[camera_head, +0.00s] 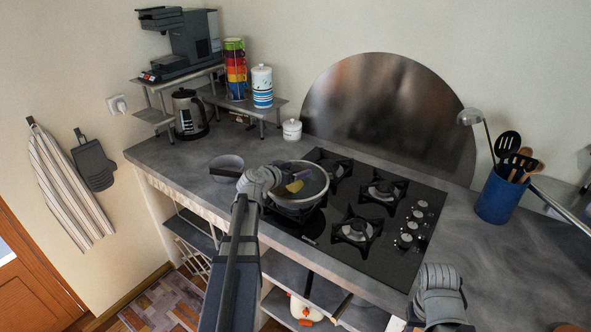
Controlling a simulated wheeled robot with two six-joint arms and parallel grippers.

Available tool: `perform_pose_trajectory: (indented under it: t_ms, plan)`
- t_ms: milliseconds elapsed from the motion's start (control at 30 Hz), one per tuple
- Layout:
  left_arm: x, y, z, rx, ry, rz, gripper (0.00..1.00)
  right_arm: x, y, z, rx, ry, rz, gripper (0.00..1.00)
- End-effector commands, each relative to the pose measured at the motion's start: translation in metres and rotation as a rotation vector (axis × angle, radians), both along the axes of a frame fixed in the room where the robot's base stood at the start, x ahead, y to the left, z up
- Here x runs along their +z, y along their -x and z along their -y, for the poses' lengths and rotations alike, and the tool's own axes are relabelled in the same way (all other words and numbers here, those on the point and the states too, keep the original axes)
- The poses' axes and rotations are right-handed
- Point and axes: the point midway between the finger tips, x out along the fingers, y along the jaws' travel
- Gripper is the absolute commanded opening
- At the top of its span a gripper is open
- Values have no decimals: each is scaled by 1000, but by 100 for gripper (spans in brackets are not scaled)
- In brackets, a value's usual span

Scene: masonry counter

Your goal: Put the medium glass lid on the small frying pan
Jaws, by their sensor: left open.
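A round, pale-rimmed glass lid (317,181) appears over the small frying pan (291,213) on the front left burner. I cannot tell whether the lid sits fully on the pan. My left gripper (292,178) is open, with its fingers over the lid's left part. Whether it touches the lid is unclear. A small yellow patch shows near the fingertips. My left wrist hides the left side of the lid and pan. My right wrist is at the lower right, above the counter's front edge; its fingers cannot be made out.
The black gas hob (395,258) has several other burners, all bare. A grey bowl (227,168) stands left of the pan. A white lidded pot (292,130) is behind it. A blue utensil holder (497,197) stands right of the hob. The right counter is mostly clear.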

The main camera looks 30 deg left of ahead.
Motion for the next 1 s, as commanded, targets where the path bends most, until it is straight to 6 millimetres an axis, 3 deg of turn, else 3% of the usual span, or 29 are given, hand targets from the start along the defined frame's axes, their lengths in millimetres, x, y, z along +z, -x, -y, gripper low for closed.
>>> perform_pose_trajectory:
  t_ms: [167,567,1000]
  plan:
    - [6,14,-1,1,1,0,85,6,0,0,0,0,0,50]
    - [27,69,-5,3,1,1,85,27,0,0,0,0,0,50]
    - [26,72,-5,0,1,1,85,26,0,0,0,0,0,50]
